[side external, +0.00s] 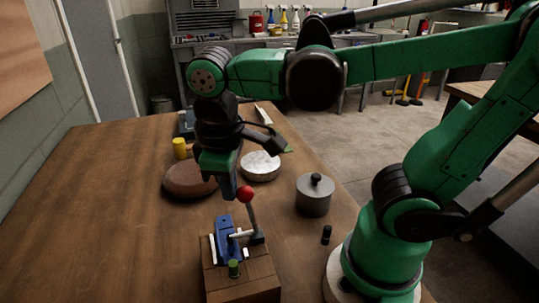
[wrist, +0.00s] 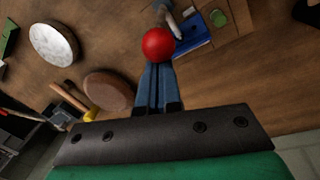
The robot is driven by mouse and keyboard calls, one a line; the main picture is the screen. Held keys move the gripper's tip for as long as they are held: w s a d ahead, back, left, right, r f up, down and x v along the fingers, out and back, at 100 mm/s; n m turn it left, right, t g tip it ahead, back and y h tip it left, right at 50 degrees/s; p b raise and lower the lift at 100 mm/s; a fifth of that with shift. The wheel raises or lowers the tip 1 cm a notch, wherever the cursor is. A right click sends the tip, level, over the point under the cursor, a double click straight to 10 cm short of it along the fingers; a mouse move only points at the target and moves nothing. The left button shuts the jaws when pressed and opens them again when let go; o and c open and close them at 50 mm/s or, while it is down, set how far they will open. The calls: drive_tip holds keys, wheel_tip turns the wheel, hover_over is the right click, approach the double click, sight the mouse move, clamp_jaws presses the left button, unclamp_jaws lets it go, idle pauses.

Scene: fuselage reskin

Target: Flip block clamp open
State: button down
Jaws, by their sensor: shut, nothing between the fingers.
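The block clamp is a blue metal clamp (side external: 225,240) on a wooden block (side external: 243,285), with a lever that ends in a red ball knob (side external: 245,194). The lever stands nearly upright, leaning slightly left at its top. In the wrist view the red knob (wrist: 158,44) is just past the fingertips, and part of the blue clamp (wrist: 192,42) shows behind it. My gripper (side external: 228,196) points down, with its blue fingers together and empty, just left of the knob. The fingers (wrist: 157,68) also look closed in the wrist view. I cannot tell whether they touch the knob.
The wooden table (side external: 110,220) is clear at left.

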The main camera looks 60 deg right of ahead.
drive_tip(key=shift+s+d, duration=0.2)
drive_tip(key=shift+s+d+r, duration=0.2)
drive_tip(key=shift+s+d, duration=0.4)
drive_tip(key=s+d+f, duration=0.1)
drive_tip(key=s+d, duration=0.4)
drive_tip(key=shift+f, duration=0.35)
idle(0.4)
drive_tip(key=shift+s+a+r, duration=0.1)
drive_tip(key=shift+a+r, duration=0.1)
drive_tip(key=shift+r, duration=1.2)
drive_tip(key=shift+s+a+r, duration=0.1)
drive_tip(key=shift+a+r, duration=0.05)
drive_tip(key=shift+r, duration=1.2)
